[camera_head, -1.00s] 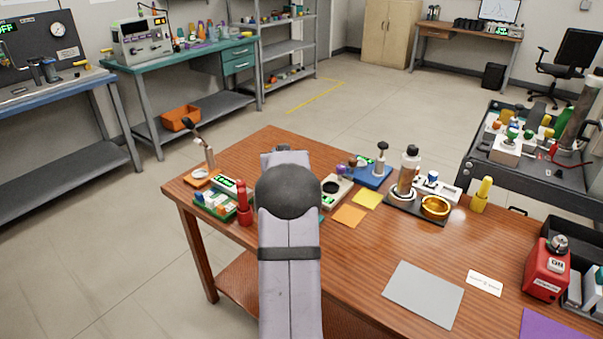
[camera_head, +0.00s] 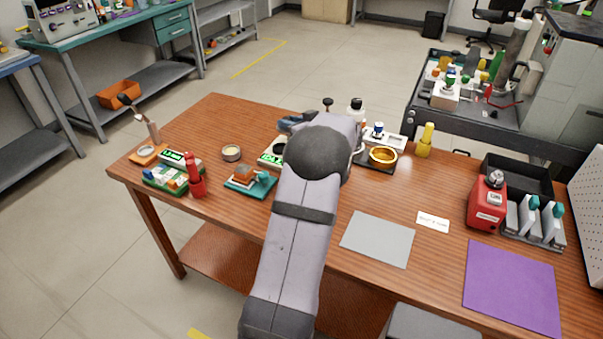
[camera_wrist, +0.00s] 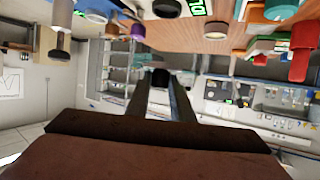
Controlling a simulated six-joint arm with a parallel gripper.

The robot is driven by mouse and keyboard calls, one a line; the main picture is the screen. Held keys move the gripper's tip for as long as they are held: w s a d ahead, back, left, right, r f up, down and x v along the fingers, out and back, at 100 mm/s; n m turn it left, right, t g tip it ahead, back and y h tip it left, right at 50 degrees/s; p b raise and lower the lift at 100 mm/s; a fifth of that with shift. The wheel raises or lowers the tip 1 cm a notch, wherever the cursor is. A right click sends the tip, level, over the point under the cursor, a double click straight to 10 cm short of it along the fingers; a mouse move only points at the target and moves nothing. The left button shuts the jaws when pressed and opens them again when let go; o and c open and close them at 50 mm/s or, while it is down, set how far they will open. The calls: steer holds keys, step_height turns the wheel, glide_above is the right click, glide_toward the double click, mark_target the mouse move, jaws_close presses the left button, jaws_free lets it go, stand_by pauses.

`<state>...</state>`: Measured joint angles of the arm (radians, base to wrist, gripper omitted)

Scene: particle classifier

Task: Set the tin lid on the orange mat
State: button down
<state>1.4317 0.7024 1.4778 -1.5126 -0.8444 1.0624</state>
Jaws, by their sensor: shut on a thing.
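In the head view my gripper is mostly hidden behind my own arm. In the wrist view its two fingers (camera_wrist: 160,92) reach forward, shut on a small dark piece (camera_wrist: 160,77) at their tips. I take this to be the tin lid, though its shape is hard to tell. An open round tin (camera_head: 231,152) with pale contents stands on the wooden table, left of my arm; it also shows in the wrist view (camera_wrist: 215,30). The orange mat is not visible now; my arm covers that part of the table.
A teal tray (camera_head: 262,188) with blocks, a red bottle (camera_head: 196,182) and a scale (camera_head: 271,157) stand left of my arm. A golden bowl (camera_head: 383,155) stands to the right. The grey mat (camera_head: 378,239) and purple mat (camera_head: 512,287) are bare.

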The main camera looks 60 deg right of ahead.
steer(key=s+a+f+n+y, duration=0.1)
steer(key=s+a+f+y, duration=0.15)
steer(key=s, duration=0.45)
steer(key=shift+t+h, duration=0.3)
steer(key=shift+h, duration=0.25)
steer(key=shift+w+a+f, duration=0.15)
steer(key=shift+f, duration=2.4)
steer(key=shift+w+a+f, duration=0.1)
steer(key=shift+f, duration=2.4)
steer(key=shift+f, duration=0.15)
steer(key=c, duration=1.5)
jaws_free()
steer(key=shift+c, duration=0.2)
